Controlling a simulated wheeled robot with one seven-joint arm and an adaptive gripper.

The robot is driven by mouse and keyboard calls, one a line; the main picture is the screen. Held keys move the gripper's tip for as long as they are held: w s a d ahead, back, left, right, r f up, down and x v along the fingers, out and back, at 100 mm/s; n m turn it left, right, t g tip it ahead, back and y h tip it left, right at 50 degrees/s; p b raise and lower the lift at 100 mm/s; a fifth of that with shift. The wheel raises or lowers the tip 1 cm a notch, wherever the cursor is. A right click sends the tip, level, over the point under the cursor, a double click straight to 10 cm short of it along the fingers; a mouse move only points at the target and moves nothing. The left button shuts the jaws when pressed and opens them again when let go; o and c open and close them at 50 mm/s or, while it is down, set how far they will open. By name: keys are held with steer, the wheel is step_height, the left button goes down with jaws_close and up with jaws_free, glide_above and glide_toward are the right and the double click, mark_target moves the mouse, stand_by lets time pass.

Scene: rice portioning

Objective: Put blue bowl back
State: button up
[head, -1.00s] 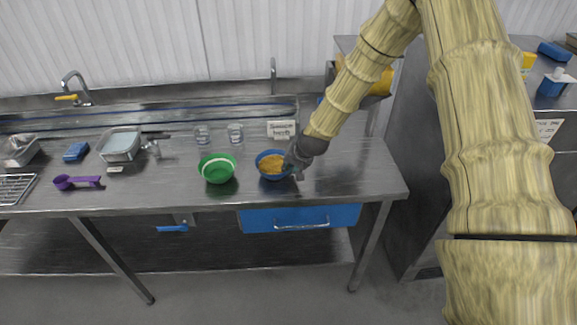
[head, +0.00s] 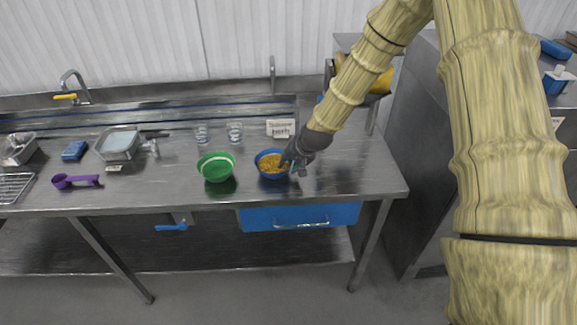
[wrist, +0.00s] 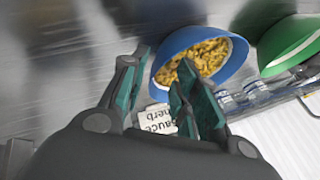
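The blue bowl (head: 262,173) holds yellow-brown grains and stands on the steel table, right of the green bowl (head: 217,171). My gripper (head: 290,165) is at the bowl's right side in the head view. In the wrist view my gripper (wrist: 162,72) is open, its two fingers apart. The right finger overlaps the grains and rim of the blue bowl (wrist: 228,62); the left finger is outside the bowl. The near rim shows between the fingers. I cannot tell whether either finger touches the bowl.
A label sign (head: 281,128) and two clear cups (head: 235,132) stand behind the bowls. A purple scoop (head: 64,182), a metal container (head: 119,146) and a blue sponge (head: 74,151) lie to the left. The table's right end is clear.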

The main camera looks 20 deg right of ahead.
steer(key=b+v, duration=0.2)
steer(key=v, duration=0.7)
steer(key=shift+s+r, duration=0.2)
steer(key=shift+r, duration=0.05)
stand_by(0.5)
